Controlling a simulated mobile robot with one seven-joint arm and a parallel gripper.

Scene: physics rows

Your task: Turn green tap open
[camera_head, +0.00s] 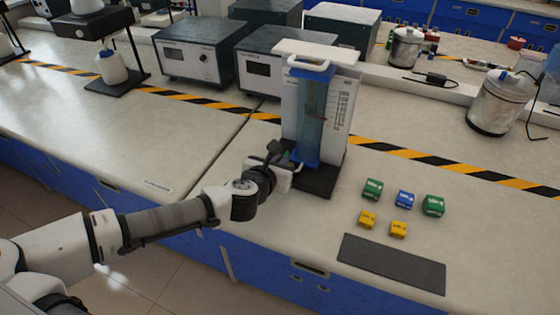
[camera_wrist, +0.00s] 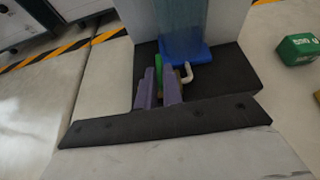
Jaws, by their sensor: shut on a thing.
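The green tap (camera_wrist: 159,64) shows as a narrow green piece low on the front of the water column, in the wrist view. My gripper (camera_wrist: 160,84) has its two purple fingers on either side of the green piece, closed on it. A pale curved spout (camera_wrist: 187,73) sticks out just right of the fingers. The clear tank (camera_head: 312,105) with its blue base (camera_wrist: 185,50) stands upright on a dark foot (camera_head: 318,182).
Green, blue and yellow blocks (camera_head: 372,188) lie on the bench right of the tank, near a dark flat mat (camera_head: 392,262). Grey instrument boxes (camera_head: 195,50) stand behind. A metal pot (camera_head: 497,102) is at the right. The bench left of my gripper is clear.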

